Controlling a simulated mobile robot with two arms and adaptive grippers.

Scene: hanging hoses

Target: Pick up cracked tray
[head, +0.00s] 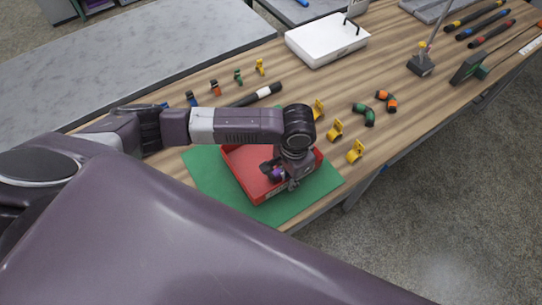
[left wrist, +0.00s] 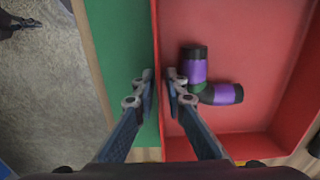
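A red tray (head: 240,168) lies on a green mat (head: 210,180) at the near edge of the wooden bench. No crack can be made out on it. It also shows in the left wrist view (left wrist: 240,110), with a black and purple elbow hose piece (left wrist: 200,75) inside. My left gripper (head: 280,178) is over the tray's near side. My left arm hides part of the tray. My right gripper is not in view.
Yellow clips (head: 335,130) and elbow pieces (head: 367,113) lie just right of the tray. A black tube (head: 257,95) and small coloured clips lie behind it. A white box (head: 327,42) stands further back. Open floor lies to the right.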

